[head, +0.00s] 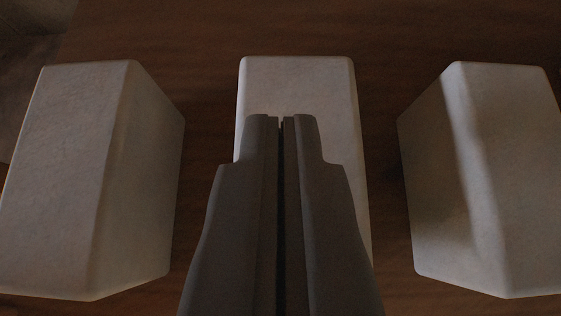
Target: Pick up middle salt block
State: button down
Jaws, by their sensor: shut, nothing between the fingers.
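Three whitish blocks with rounded edges stand in a row on a dark brown wooden surface. The middle salt block (299,84) is partly hidden behind my gripper. My gripper (281,121) is shut and empty. Its fingertips overlap the middle block in the picture, and its far edge shows beyond them. I cannot tell whether the fingertips touch the block or how far above it they are.
The left salt block (75,170) and the right salt block (520,160) flank the middle one, with a strip of bare wood (205,150) on each side of it. Open wood lies beyond the row. The surface ends at the upper left.

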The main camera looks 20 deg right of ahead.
jog(key=shift+f, duration=0.7)
jog(key=shift+s+f, duration=0.15)
jog(key=shift+f, duration=0.05)
